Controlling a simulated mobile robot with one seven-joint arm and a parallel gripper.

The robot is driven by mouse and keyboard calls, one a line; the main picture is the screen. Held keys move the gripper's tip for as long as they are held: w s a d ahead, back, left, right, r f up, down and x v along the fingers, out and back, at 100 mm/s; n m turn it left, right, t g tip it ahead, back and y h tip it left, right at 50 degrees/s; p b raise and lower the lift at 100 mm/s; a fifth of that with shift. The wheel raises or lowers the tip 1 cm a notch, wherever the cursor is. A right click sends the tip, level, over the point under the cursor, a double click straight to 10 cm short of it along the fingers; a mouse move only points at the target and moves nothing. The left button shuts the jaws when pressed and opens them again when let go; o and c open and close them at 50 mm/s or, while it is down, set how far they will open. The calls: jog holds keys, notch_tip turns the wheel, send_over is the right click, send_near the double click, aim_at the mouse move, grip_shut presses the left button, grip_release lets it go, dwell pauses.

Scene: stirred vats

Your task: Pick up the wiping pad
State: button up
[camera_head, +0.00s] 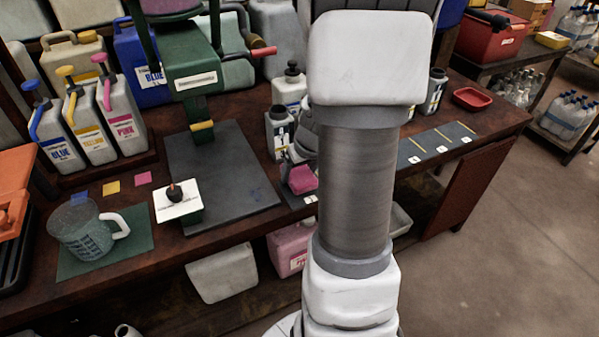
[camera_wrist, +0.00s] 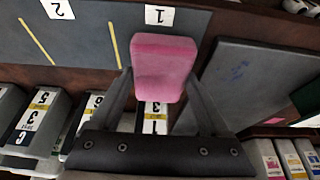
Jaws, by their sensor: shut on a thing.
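The wiping pad (camera_wrist: 163,62) is a pink block with rounded edges. In the wrist view it sits between the two dark fingers of my gripper (camera_wrist: 161,85), which is shut on it. In the head view the pad (camera_head: 302,180) shows just left of my arm, near the front edge of the bench. My arm hides part of the gripper there. I cannot tell whether the pad touches the surface below.
The dark slate mat (camera_head: 220,170) lies left of the pad, under a green press (camera_head: 190,70). A grey canister (camera_head: 278,132) stands close behind the pad. A clear jug (camera_head: 82,235) stands at the left. A marked strip (camera_head: 437,145) and red tray (camera_head: 473,99) lie right.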

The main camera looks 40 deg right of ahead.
notch_tip(320, 180, up, 3)
jog(key=shift+f+p, duration=0.1)
jog(key=shift+p, duration=0.35)
jog(key=s+d+r, duration=0.6)
jog(key=s+d, duration=0.2)
jog(key=shift+d+r+p, duration=0.2)
jog(key=shift+r+p, duration=0.1)
jog(key=shift+r, duration=0.1)
jog(key=shift+s, duration=0.1)
jog(key=o, duration=0.8)
jog(key=c, duration=0.5)
jog(key=shift+c, duration=0.2)
